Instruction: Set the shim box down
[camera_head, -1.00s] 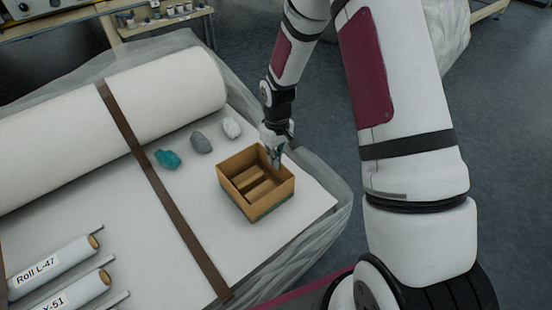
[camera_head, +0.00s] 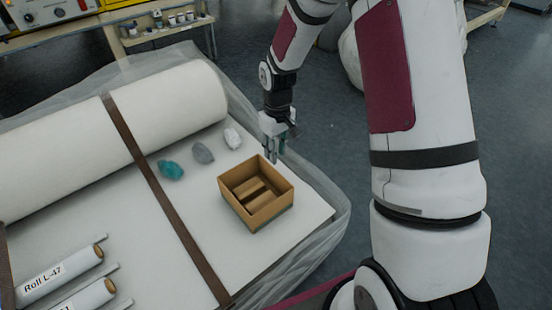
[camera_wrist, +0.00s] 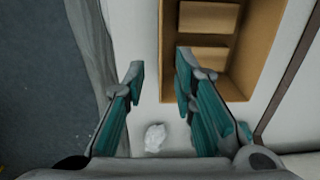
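The shim box (camera_head: 232,207) is an open brown carton with wooden blocks inside. It rests on the white wadding sheet near its right edge, and it also shows in the wrist view (camera_wrist: 168,60). My gripper (camera_head: 273,157) is just behind the box's far right corner, above the sheet.
A white lump (camera_head: 233,137), a grey lump (camera_head: 203,153) and a teal lump (camera_head: 171,170) lie on the sheet left of my gripper. A brown strap (camera_head: 165,200) crosses the sheet. A big white roll (camera_head: 120,130) lies behind. Labelled rolls (camera_head: 60,276) lie at front left.

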